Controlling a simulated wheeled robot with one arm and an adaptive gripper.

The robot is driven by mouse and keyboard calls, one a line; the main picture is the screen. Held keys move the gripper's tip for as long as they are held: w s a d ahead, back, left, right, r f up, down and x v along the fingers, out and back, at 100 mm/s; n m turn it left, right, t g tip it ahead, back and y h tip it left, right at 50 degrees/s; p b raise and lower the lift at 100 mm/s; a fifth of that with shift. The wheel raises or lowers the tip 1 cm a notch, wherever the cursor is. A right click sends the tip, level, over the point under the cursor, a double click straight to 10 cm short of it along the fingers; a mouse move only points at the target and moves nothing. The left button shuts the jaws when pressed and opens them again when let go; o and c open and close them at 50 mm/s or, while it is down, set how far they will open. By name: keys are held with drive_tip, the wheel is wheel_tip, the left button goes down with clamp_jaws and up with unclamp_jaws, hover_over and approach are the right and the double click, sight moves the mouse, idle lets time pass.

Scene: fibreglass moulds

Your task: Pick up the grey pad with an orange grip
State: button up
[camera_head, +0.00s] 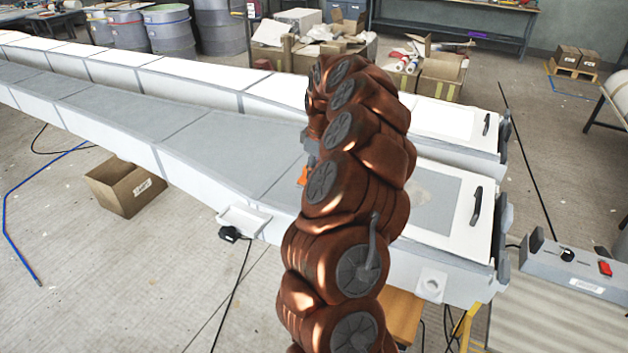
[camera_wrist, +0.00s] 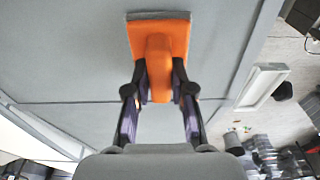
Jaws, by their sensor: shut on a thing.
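The pad (camera_wrist: 188,38) shows in the wrist view as an orange plate with a thin grey edge at its far side and a raised orange grip (camera_wrist: 158,68) in the middle. It is over the grey mould surface; I cannot tell if it touches it. My gripper (camera_wrist: 160,80) has one dark finger on each side of the orange grip and is shut on it. In the head view my copper-coloured arm hides nearly all of the gripper and pad; only a small orange part (camera_head: 303,176) shows at its left edge.
The long grey mould (camera_head: 215,140) runs from left to right, with a second white one (camera_head: 190,75) behind it. A cardboard box (camera_head: 125,190) stands on the floor at left. A control box with a red switch (camera_head: 605,268) is at right. A white bracket (camera_head: 243,217) sticks out in front.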

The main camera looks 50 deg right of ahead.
clamp_jaws()
drive_tip(key=shift+r, duration=0.1)
drive_tip(key=shift+r+b, duration=0.9)
drive_tip(key=shift+r, duration=0.65)
drive_tip(key=shift+s+r, duration=0.1)
drive_tip(key=shift+r, duration=0.05)
drive_tip(key=s+a+b, duration=0.2)
drive_tip(key=s, duration=0.5)
drive_tip(key=s+a+r+b, duration=0.1)
drive_tip(key=s+a+b, duration=0.2)
drive_tip(key=s, duration=0.5)
drive_tip(key=shift+r, duration=0.25)
